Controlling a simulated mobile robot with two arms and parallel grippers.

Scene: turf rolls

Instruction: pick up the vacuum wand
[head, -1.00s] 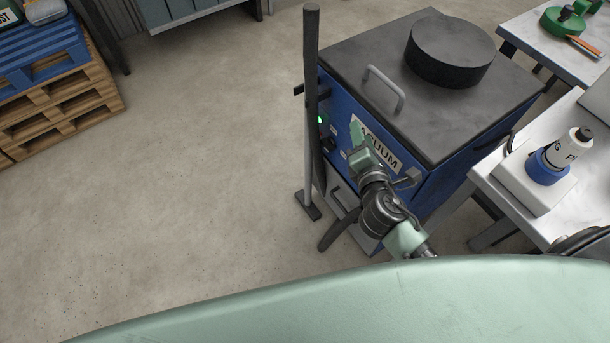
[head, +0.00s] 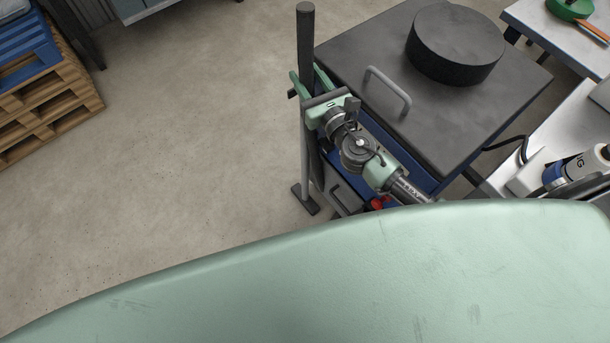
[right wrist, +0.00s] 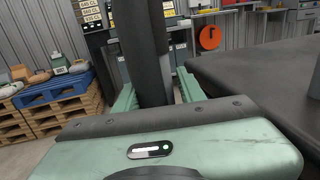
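The vacuum wand (head: 305,45) is a dark upright tube at the front left edge of the vacuum unit (head: 440,130), beside a thin grey post with a small dark foot (head: 306,199). In the right wrist view the wand (right wrist: 143,45) rises between my fingers. My right gripper (head: 309,80) reaches in from the lower right, one green finger on each side of the wand. It looks open, with some room beside the wand in the right wrist view (right wrist: 158,98). The wand's middle is partly hidden by the gripper. My left gripper is not in view.
A metal handle (head: 389,88) and a black round lid (head: 455,45) stand on the unit's top, close to my right arm. A workbench (head: 570,130) is at the right. Wooden pallets (head: 50,125) stand at the far left. The floor left of the wand is clear.

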